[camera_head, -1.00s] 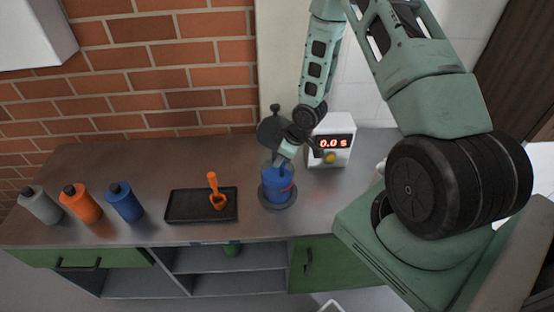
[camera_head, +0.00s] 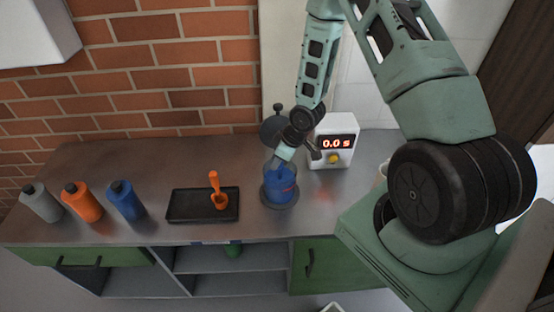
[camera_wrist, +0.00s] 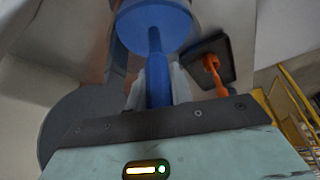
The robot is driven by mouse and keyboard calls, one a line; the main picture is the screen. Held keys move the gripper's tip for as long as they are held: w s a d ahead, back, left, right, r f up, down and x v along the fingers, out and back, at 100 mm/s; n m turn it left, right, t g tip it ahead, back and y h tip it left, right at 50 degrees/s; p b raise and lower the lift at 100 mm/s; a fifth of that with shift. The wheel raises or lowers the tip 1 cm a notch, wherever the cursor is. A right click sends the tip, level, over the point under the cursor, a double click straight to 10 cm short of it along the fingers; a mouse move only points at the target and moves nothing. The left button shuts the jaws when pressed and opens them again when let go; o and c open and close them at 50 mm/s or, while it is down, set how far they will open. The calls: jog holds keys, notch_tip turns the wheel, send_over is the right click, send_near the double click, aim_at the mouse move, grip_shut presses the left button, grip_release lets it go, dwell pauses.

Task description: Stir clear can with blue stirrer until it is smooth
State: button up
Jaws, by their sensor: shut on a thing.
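My gripper (camera_head: 282,157) is above the can's mouth, pointing down. In the wrist view my gripper (camera_wrist: 158,88) is shut on the blue stirrer (camera_wrist: 155,62). The stirrer's shaft runs from between the fingers to the round blue area in the can (camera_wrist: 152,28). Its lower end is hidden in the blue. In the head view the stirrer cannot be told from the contents.
A white box (camera_head: 334,150) with a red "0.0 s" display stands behind right of the can. A black tray (camera_head: 188,205) with an orange scoop (camera_head: 217,192) lies to the left. Grey (camera_head: 41,204), orange (camera_head: 83,204) and blue (camera_head: 126,201) bottles stand far left.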

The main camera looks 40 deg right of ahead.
jog(key=shift+r+p, duration=3.05)
jog(key=shift+r, duration=0.75)
notch_tip(320, 180, up, 5)
jog(key=p, duration=0.4)
jog(key=shift+r, duration=0.1)
notch_tip(320, 180, up, 2)
jog(key=shift+r+p, duration=0.1)
jog(key=shift+p, duration=0.2)
